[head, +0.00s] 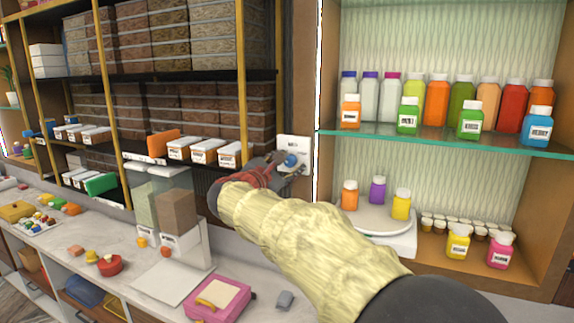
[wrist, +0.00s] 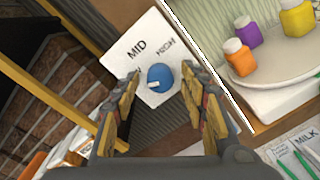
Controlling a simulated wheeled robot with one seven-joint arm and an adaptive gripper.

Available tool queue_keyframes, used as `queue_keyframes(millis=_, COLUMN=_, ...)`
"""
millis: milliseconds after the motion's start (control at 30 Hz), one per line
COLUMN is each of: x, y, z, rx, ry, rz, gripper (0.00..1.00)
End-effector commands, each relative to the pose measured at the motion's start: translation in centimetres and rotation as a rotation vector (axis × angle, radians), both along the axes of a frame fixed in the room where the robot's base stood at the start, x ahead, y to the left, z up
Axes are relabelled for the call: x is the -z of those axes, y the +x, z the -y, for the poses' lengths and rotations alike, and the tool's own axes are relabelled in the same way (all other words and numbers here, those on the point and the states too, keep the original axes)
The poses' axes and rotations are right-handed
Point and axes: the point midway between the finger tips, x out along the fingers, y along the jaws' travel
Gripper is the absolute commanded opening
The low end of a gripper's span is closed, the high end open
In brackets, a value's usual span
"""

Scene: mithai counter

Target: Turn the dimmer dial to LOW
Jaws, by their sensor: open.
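The dimmer dial (wrist: 161,76) is a round blue knob on a white wall plate (wrist: 150,34). The plate also shows in the head view (head: 294,143), with the dial (head: 291,160) partly behind my gripper. MID and HIGH are readable above the dial in the wrist view; no LOW label is visible. A pale mark on the dial lies on its lower-left side. My gripper (wrist: 160,88) is open, with one finger on each side of the dial. Gaps show between the fingers and the dial; I cannot tell the depth. It also shows in the head view (head: 277,168).
Right of the plate, a lit cabinet has a glass shelf (head: 450,142) of bottles and a white turntable (head: 368,222) with three small bottles. Shelves of boxes stand left. Below, the counter (head: 130,262) holds a pink box (head: 220,299) and small items.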

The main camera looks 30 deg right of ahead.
Motion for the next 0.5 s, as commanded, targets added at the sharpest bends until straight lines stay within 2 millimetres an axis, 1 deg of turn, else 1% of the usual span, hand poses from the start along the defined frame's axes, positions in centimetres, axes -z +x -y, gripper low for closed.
queue_keyframes(millis=167, x=-0.1, y=-0.1, z=-0.2, rx=-0.001, ry=0.0, rz=0.001, gripper=0.43)
queue_keyframes(millis=267, x=-0.1, y=-0.6, z=-0.9, rx=-0.002, ry=0.0, rz=0.002, gripper=0.43)
queue_keyframes(millis=367, x=-0.2, y=-1.5, z=-2.2, rx=-0.004, ry=-0.001, rz=0.002, gripper=0.43)
queue_keyframes(millis=500, x=-0.3, y=-3.2, z=-4.6, rx=-0.004, ry=0.0, rz=0.001, gripper=0.43)
